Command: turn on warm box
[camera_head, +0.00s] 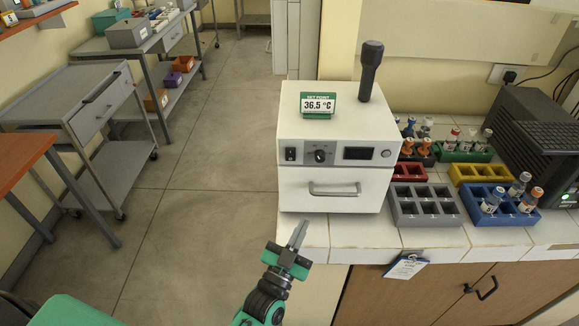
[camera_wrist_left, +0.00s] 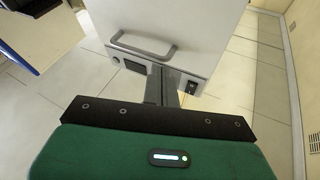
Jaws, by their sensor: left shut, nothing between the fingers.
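The warm box (camera_head: 300,190) is a white cabinet on the tiled counter. Its front panel has a black rocker switch (camera_head: 290,154) at the left, a dark dial (camera_head: 320,155), a dark, blank display (camera_head: 357,153) and a round button (camera_head: 386,153). A drawer-like door with a handle (camera_head: 335,190) is below. My left gripper (camera_head: 300,226) is shut and empty, low in front of the box's left part, apart from it. The left wrist view shows the box upside down, with the rocker switch (camera_wrist_left: 192,87) right of the fingers (camera_wrist_left: 165,75), which hide the dial. My right gripper is out of view.
Vial racks (camera_head: 425,215) and a dark machine (camera_head: 535,140) are to the right. The floor at left is open, with a grey cart (camera_head: 85,120) beyond.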

